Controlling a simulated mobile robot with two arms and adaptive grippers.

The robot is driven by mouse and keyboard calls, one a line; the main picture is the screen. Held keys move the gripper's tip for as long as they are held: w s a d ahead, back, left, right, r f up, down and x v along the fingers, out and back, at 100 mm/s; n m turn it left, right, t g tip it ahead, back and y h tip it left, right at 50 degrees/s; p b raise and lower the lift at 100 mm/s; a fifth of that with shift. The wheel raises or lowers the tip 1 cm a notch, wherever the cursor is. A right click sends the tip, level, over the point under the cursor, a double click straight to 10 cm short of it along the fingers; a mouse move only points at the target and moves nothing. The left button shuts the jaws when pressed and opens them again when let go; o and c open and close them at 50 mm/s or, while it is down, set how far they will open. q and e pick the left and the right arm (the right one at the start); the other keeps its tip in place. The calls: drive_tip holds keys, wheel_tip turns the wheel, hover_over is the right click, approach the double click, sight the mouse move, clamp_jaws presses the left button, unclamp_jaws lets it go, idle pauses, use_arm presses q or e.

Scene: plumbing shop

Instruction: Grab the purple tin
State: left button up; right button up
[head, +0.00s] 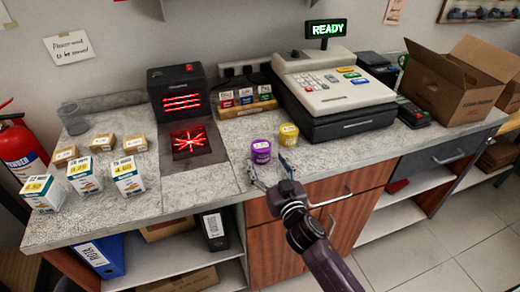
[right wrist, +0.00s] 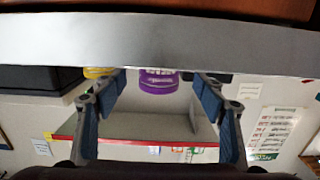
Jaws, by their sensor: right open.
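The purple tin (head: 261,152) stands upright near the front edge of the counter, left of the yellow tin (head: 288,135). My right gripper (head: 268,168) is open and empty, just in front of the purple tin at the counter's front edge. In the right wrist view, which looks upside down, the purple tin (right wrist: 158,82) shows between the open fingers (right wrist: 160,93), beyond them. The counter edge hides part of it there. The yellow tin (right wrist: 97,72) is partly behind a finger. My left gripper is not in view.
A cash register (head: 335,90) stands behind the tins, and a row of small coloured items (head: 247,103) sits at the back. A scanner with red light (head: 187,140) and several boxes (head: 85,175) are to the left. A cardboard box (head: 450,85) is at right.

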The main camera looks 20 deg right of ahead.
sight(261, 151)
drive_tip(key=w, duration=0.1)
drive_tip(key=w+p, duration=0.1)
drive_tip(key=shift+w+r, duration=0.25)
drive_tip(key=shift+w, duration=0.05)
drive_tip(key=w, duration=0.3)
drive_tip(key=shift+w+f, duration=0.1)
drive_tip(key=shift+f, duration=0.1)
drive_tip(key=c, duration=0.8)
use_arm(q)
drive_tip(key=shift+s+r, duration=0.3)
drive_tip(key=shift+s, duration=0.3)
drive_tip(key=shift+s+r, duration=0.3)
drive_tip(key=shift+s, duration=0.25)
use_arm(e)
drive_tip(key=c, duration=0.6)
